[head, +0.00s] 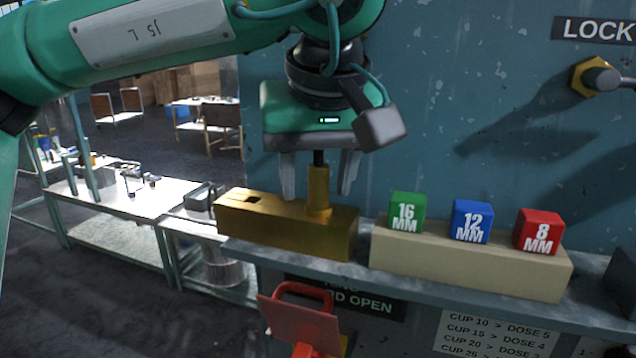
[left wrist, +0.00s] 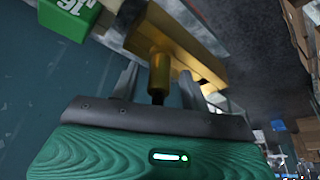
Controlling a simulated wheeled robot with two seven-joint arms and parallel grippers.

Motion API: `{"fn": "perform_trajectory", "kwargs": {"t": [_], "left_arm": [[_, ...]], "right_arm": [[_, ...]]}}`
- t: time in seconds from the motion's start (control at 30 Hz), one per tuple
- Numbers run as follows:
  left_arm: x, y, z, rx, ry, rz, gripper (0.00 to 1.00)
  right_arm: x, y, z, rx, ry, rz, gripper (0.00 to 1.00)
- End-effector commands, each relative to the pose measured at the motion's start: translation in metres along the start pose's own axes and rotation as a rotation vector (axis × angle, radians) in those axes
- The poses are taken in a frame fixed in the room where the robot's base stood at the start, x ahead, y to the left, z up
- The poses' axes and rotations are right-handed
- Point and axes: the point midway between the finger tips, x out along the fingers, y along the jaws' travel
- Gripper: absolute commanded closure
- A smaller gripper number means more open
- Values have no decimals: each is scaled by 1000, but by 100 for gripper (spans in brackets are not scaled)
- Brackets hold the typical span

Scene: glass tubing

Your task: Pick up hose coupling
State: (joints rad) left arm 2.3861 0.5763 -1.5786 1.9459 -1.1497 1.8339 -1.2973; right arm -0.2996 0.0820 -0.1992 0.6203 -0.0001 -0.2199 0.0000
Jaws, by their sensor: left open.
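The hose coupling (head: 318,190) appears to be the upright brass cylinder with a narrower black upper part. It stands at the right end of a long brass block (head: 240,220) on a shelf. My left gripper (head: 318,187) points down over it, open, with one finger on each side and a visible gap to each. In the left wrist view the coupling (left wrist: 160,72) lies between the two spread fingers (left wrist: 159,84), with the brass block (left wrist: 185,45) beyond. The black part's top is hidden by the gripper body. My right gripper is not in view.
A beige block (head: 470,262) to the right carries green (head: 405,212), blue (head: 471,221) and red (head: 539,232) cubes marked 16, 12 and 8 MM. A blue-grey wall (head: 450,120) stands close behind. A red handle (head: 302,310) is below the shelf (head: 420,292).

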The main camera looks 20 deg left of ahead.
Motion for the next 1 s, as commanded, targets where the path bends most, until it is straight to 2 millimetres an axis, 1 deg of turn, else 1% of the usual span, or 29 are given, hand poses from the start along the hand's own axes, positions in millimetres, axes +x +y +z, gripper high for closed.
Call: {"fn": "perform_trajectory", "kwargs": {"t": [0.1,0.17,0.2,0.33,0.63,0.77,0.87,1.0], "left_arm": [[0,0,0,0,0,0,54],[0,0,0,0,0,0,66],[0,0,0,0,0,0,73],[0,0,0,0,0,0,99],[-1,0,0,-1,0,1,100],[-5,1,-2,-2,1,2,100],[-12,1,-5,-3,1,2,100],[-30,1,-12,-3,1,4,100]], "right_arm": [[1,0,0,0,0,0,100],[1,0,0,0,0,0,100],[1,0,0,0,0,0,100],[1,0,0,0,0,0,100],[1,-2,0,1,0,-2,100],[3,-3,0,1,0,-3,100],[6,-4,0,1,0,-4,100],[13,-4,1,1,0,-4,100]]}}
